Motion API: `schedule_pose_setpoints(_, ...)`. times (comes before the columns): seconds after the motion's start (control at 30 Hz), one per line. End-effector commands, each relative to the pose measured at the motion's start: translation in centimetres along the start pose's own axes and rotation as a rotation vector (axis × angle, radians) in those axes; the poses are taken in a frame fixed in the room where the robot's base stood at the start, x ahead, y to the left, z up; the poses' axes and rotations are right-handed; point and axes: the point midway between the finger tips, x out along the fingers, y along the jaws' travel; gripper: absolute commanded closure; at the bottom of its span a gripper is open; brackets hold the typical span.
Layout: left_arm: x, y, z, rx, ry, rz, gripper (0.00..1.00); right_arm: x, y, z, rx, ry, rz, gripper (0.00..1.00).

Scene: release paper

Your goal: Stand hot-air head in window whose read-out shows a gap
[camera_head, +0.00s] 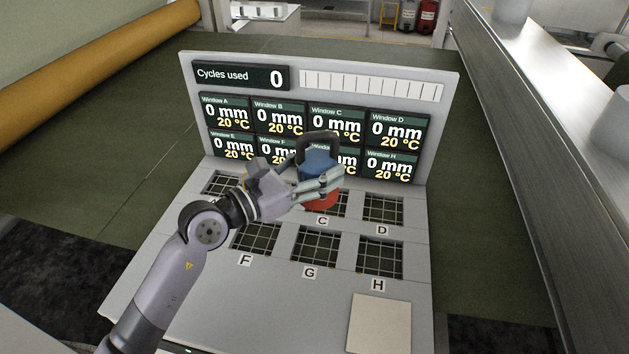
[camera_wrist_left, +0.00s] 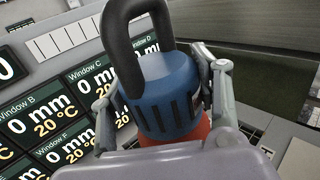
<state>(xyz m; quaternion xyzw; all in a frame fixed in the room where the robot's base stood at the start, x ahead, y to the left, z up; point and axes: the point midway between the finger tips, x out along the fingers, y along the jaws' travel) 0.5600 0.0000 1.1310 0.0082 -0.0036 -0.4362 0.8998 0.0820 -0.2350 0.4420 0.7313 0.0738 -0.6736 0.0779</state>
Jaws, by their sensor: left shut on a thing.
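The hot-air head (camera_head: 319,166) has a blue slotted body, a red lower part and a dark loop handle. It is upright over or on window C (camera_head: 337,207); I cannot tell whether it touches. My left gripper (camera_head: 330,184) is shut on it from the left; the head also fills the middle of the left wrist view (camera_wrist_left: 168,95). The read-out board (camera_head: 315,80) shows 0 mm and 20 °C for windows A, B, C, D and H. The E and F read-outs are partly covered and G is mostly hidden. My right gripper is not in view.
Grid windows D (camera_head: 383,210), F (camera_head: 255,239), G (camera_head: 316,247) and H (camera_head: 380,258) are empty. A plain pale square (camera_head: 380,323) lies at the panel's front right. "Cycles used" reads 0. A metal rail (camera_head: 530,150) runs along the right; a yellow roll (camera_head: 110,50) is at upper left.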

Motion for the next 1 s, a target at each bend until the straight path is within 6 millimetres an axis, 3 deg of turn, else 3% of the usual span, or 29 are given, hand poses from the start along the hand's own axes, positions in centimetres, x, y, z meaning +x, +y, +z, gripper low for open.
schedule_pose_setpoints(0.43,0.1,-0.1,-10.2,-0.002,-0.007,0.001,1.0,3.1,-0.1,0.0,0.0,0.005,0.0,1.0)
schedule_pose_setpoints(0.77,0.1,-0.1,-12.8,0.0,-0.009,0.001,1.0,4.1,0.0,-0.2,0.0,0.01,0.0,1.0)
schedule_pose_setpoints(1.0,0.1,-0.2,-16.1,-0.001,-0.008,0.002,1.0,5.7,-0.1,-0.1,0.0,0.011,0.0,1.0)
